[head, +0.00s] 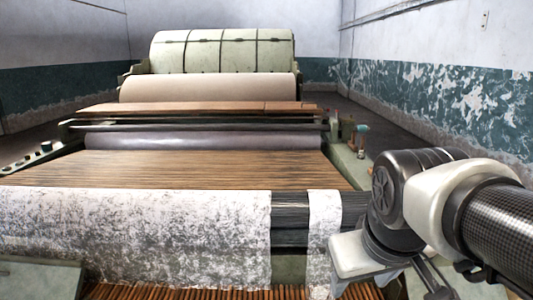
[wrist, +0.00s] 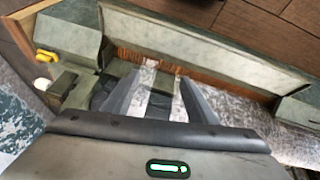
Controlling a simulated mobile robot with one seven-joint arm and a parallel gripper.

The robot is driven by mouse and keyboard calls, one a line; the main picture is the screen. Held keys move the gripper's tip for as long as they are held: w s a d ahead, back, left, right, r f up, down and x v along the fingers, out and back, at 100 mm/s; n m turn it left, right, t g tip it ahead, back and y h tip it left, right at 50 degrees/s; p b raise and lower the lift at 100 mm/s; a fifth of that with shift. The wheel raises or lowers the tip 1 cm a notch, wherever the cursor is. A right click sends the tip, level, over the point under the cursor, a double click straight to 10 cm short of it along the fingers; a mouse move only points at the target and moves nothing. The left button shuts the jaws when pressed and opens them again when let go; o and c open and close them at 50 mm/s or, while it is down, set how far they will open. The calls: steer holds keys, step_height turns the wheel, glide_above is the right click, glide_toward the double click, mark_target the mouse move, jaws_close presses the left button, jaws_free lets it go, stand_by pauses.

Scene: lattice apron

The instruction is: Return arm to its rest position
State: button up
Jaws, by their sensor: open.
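My arm reaches in from the right edge in the head view, with its wrist (head: 400,200) at the right front corner of the machine. My gripper shows in the wrist view (wrist: 160,88), its two dark fingers apart with nothing held between them. Behind the fingers lie pale speckled material and a dark gap. In the head view the fingers are largely hidden or cut off at the lower edge, so their distance from the machine is unclear.
A slatted brown apron (head: 190,169) runs towards rollers and a pale green drum (head: 222,52). A speckled white sheet (head: 130,230) hangs over the front, with a narrow strip (head: 324,215) beside it. A yellow part (wrist: 47,56) shows left. Floor behind right is clear.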

steer(key=s+r+p, duration=0.2)
steer(key=r+p, duration=1)
steer(key=p, duration=0.1)
steer(key=s+a+r+m+p, duration=0.1)
steer(key=s+r+p, duration=0.1)
steer(key=r+p, duration=1)
steer(key=shift+r+m+y+p, duration=0.3)
steer(key=shift+r+y+p, duration=0.1)
steer(key=shift+r, duration=0.1)
